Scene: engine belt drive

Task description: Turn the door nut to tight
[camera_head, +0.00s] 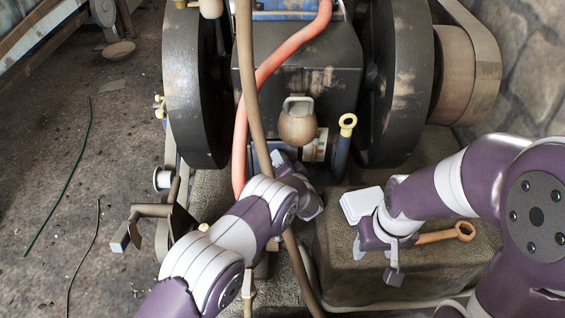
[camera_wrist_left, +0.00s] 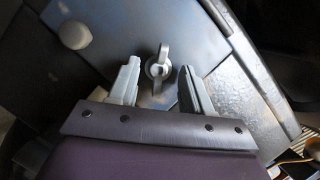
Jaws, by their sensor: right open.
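The door nut (camera_wrist_left: 158,68) is a grey wing nut on the blue-grey door plate (camera_wrist_left: 210,35), with its wings roughly upright in the left wrist view. My left gripper (camera_wrist_left: 152,88) is open, with one finger on each side of the nut and a gap to it on both sides. In the head view my left gripper (camera_head: 282,160) is at the lower front of the engine, and my own arm hides the nut there. My right gripper (camera_head: 393,262) is open above the stone block, at the right.
A brown hose (camera_head: 246,90) and a red hose (camera_head: 286,58) run close to my left arm. Two large black flywheels (camera_head: 194,80) flank the engine.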

